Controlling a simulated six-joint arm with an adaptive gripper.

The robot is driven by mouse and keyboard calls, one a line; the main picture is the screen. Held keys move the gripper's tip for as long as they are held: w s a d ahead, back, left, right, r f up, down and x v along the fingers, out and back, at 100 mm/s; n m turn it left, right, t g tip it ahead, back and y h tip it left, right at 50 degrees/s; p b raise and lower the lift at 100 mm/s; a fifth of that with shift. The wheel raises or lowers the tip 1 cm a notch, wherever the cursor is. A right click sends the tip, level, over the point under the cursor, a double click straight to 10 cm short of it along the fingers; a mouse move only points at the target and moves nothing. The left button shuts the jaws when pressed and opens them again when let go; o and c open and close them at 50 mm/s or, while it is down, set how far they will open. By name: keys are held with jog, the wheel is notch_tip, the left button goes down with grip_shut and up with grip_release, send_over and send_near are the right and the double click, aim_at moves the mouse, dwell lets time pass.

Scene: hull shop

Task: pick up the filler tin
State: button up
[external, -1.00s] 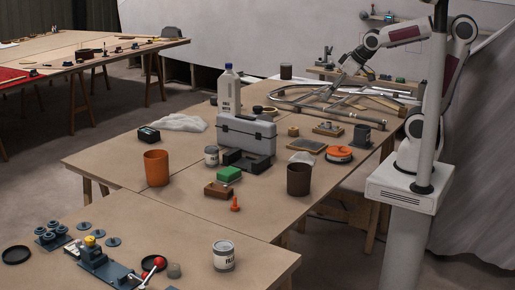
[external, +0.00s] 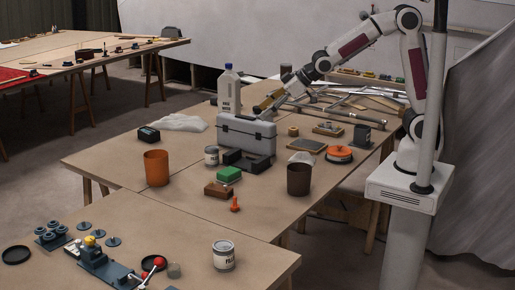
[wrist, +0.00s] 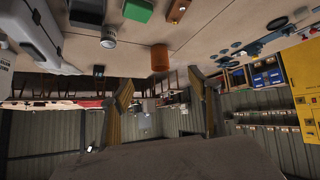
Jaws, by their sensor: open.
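A white and grey tin with a dark label starting "FILL" (external: 223,256) stands upright near the front edge of the near table in the external view. A second, similar tin (external: 211,156) stands beside the grey toolbox; its label is too small to read. That second tin also shows in the wrist view (wrist: 108,36). My gripper (external: 264,105) is open and empty, above the table behind the toolbox, far from the front tin. Its two fingers (wrist: 168,105) stand apart in the wrist view. I cannot make out the front tin in the wrist view.
The grey toolbox (external: 246,135) and a white bottle (external: 229,92) stand close to my gripper. An orange cup (external: 156,168), a brown cup (external: 298,180) and a green block (external: 228,174) stand nearer the front.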

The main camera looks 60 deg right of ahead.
jog(key=a+f+n+y, duration=0.2)
jog(key=a+f, duration=0.3)
jog(key=a, duration=0.8)
jog(key=n+g+y, duration=0.5)
jog(key=n+y, duration=0.1)
jog(key=y, duration=0.1)
send_near(224, 256)
jog(key=w+f, duration=0.2)
jog(key=w, duration=0.1)
jog(key=shift+w, duration=0.15)
jog(key=shift+x, duration=1.25)
jog(key=shift+f, duration=0.1)
